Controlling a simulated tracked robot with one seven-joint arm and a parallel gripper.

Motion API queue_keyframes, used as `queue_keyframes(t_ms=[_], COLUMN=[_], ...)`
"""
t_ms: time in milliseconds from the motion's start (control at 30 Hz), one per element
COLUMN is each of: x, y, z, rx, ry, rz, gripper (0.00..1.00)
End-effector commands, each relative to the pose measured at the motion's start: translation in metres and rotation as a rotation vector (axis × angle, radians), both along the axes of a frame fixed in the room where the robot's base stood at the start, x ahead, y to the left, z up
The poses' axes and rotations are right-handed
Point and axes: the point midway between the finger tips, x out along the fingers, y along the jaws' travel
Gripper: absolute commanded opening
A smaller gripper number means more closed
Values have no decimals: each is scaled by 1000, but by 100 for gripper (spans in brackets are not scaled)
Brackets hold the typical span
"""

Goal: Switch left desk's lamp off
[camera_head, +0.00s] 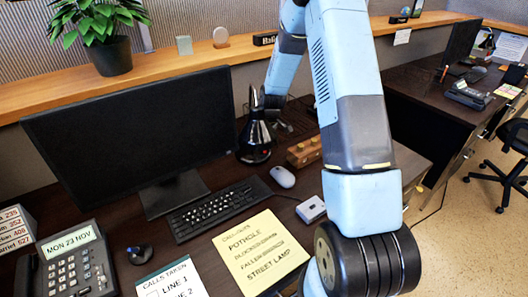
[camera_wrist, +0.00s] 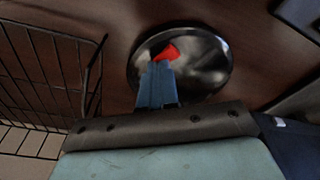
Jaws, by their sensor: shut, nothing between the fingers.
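The lamp's glossy black round base (camera_wrist: 205,75) fills the middle of the wrist view, with a red switch (camera_wrist: 170,48) on it. My gripper (camera_wrist: 157,68) is shut and empty, its blue fingertips overlapping the near edge of the red switch. I cannot tell whether they touch it. In the head view a glossy black lamp part (camera_head: 255,148) with a small red spot stands right of the monitor, below the end of my arm. My fingertips are not clear there. I cannot tell whether the lamp is lit.
A monitor (camera_head: 130,120) stands left of the lamp, with a keyboard (camera_head: 215,209), a mouse (camera_head: 283,177) and a wooden block (camera_head: 304,152) close by. A wire basket (camera_wrist: 45,75) is left of my fingers in the wrist view. A shelf with a plant (camera_head: 110,55) runs behind.

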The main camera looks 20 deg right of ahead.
Motion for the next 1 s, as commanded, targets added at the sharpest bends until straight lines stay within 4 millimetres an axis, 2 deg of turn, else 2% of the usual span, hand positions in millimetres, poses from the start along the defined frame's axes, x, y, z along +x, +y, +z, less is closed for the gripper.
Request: queue_keyframes(t_ms=[333,1000], x=[0,0], y=[0,-1], z=[0,43], rx=[0,-1], ry=[0,-1], rz=[0,-1], gripper=[0,0])
